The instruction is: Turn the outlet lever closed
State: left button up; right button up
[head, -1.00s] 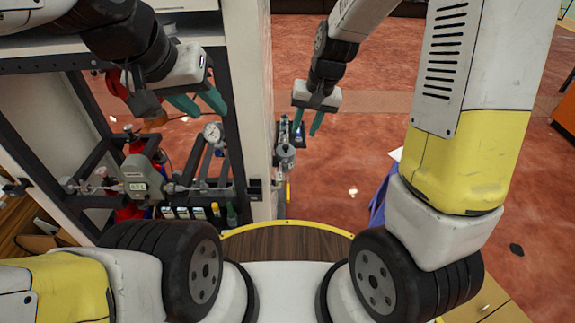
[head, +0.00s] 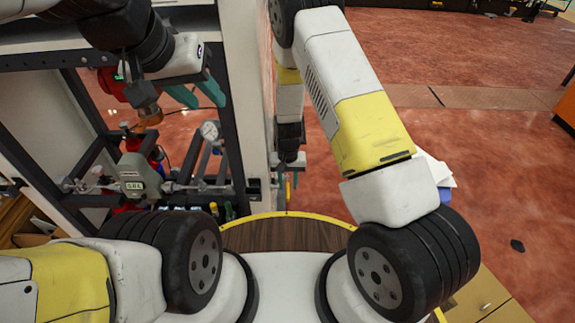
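A small yellow lever-like part (head: 288,190) hangs on the right side of the pale upright panel (head: 246,100). I cannot tell for sure that it is the outlet lever, or how it is turned. My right gripper (head: 292,165) is beside the panel's right face, close above that part.
The dark metal frame (head: 90,155) holds a grey meter box (head: 138,176), pipes and red parts at the left. The red floor (head: 480,150) on the right is largely open.

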aim_at(288, 192)
jog(key=shift+f, duration=1.9)
grip_shut()
